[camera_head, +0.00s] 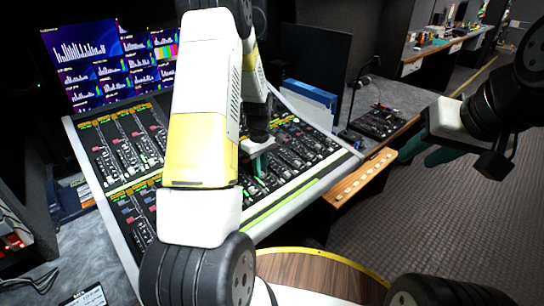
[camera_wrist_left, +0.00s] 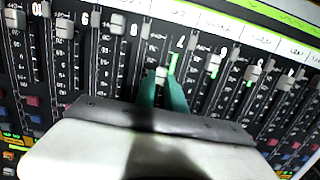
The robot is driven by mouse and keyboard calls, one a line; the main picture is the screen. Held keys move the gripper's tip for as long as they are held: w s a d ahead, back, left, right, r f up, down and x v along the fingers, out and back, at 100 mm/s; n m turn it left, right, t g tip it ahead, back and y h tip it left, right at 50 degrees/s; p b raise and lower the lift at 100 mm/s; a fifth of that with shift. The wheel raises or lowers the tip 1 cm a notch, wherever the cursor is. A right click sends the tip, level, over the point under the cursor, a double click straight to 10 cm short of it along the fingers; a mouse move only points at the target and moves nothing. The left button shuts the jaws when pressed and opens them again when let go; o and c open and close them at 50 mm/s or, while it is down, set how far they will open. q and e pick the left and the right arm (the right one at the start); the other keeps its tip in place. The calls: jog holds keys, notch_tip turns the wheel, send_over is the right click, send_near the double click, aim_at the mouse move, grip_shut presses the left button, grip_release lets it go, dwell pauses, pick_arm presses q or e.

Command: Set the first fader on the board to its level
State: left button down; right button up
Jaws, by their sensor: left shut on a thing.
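The mixing board (camera_head: 290,203) is a sloped panel with rows of faders and a light frame. My left arm crosses its middle in the head view and hides part of it. My left gripper (camera_head: 258,165) has teal fingers down on the fader rows. In the left wrist view, the left gripper (camera_wrist_left: 163,92) is shut on a pale fader cap (camera_wrist_left: 161,73), with a fingertip on each side. Neighbouring fader caps (camera_wrist_left: 213,64) stand to both sides in their slots. My right gripper (camera_head: 430,152) hangs off the board's right side, its teal fingers apart and empty.
Monitors (camera_head: 85,52) with graphs stand behind the board at the left. A wooden ledge (camera_head: 362,178) runs along the board's right end. A small black control unit (camera_head: 378,121) sits on the grey desk beyond. Open floor (camera_head: 460,215) lies to the right.

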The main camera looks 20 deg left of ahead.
dwell(0.7)
pick_arm(q)
jog(key=shift+w+a+r, duration=0.15)
jog(key=shift+w+a, duration=0.35)
jog(key=shift+a, duration=0.25)
jog(key=c, duration=1.4)
grip_release()
notch_tip(320, 180, up, 8)
